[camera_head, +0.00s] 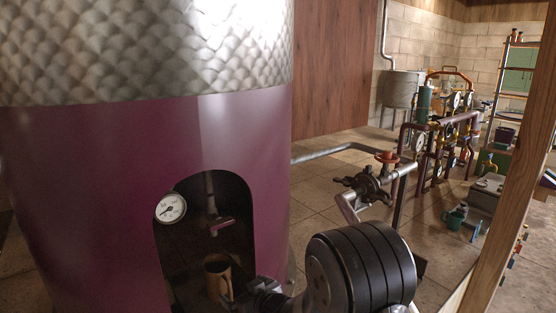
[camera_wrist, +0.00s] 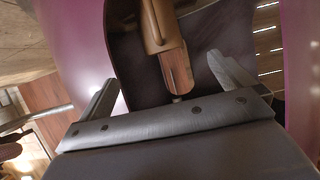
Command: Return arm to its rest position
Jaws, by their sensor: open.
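My arm (camera_head: 362,268) reaches in from the lower right in the head view. My gripper (camera_wrist: 172,95) is open in the wrist view, its two fingers apart with nothing held between them. In the head view the gripper (camera_head: 262,296) is small and partly hidden, at the lower edge of the still's arched opening. A brown mug (camera_head: 217,277) stands in that opening, below a small spout. The mug also shows in the wrist view (camera_wrist: 158,25), ahead of the fingers and seemingly apart from them.
The large purple still (camera_head: 95,190) with a hammered metal top fills the left. A round gauge (camera_head: 171,208) sits at its opening. A pipe with a valve (camera_head: 373,185) stands close behind my arm. A wooden post (camera_head: 515,170) rises at the right. Floor between them is partly clear.

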